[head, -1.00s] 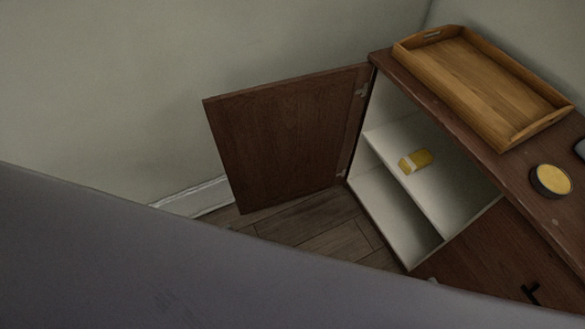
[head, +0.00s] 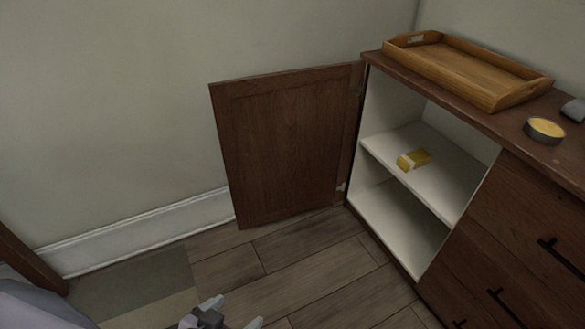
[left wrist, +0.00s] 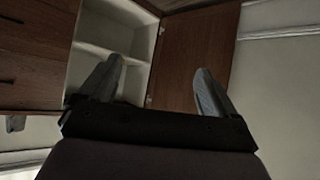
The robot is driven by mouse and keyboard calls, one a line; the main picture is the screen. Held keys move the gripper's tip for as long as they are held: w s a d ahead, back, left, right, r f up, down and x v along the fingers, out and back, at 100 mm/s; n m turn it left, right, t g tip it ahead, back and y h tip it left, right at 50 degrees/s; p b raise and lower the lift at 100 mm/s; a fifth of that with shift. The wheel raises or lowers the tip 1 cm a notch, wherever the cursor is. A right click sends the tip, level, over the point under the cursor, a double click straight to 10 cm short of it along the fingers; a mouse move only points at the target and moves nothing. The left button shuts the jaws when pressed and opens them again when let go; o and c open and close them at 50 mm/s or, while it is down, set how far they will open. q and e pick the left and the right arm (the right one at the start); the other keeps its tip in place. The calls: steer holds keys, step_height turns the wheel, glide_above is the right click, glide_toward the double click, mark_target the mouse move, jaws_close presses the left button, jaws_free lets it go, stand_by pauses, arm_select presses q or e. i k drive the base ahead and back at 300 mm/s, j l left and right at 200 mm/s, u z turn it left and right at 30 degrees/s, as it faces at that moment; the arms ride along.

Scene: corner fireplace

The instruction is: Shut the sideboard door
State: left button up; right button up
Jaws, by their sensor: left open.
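The sideboard (head: 485,222) is dark brown with a pale interior and stands at the right. Its door (head: 285,147) is swung wide open to the left, hinged at the cabinet's left edge, near the wall. In the left wrist view the door (left wrist: 190,55) shows between and beyond the fingers. My left gripper (head: 232,315) is open and empty at the bottom of the head view, low over the floor and apart from the door. It also shows in the left wrist view (left wrist: 157,92) with its fingers spread. My right gripper is not in view.
A yellow object (head: 413,159) lies on the inner shelf (head: 440,165). A wooden tray (head: 470,72) and a round yellow-topped tin (head: 545,129) stand on top. Drawers with black handles fill the right side. The wood floor (head: 300,255) before the door is clear.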

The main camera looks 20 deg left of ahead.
mark_target(286, 138)
steer(key=i+j+z, duration=0.1)
steer(key=j+z, duration=0.15)
steer(key=j, duration=0.5)
steer(key=j+z, duration=0.25)
steer(key=j, duration=0.45)
steer(key=i, duration=0.05)
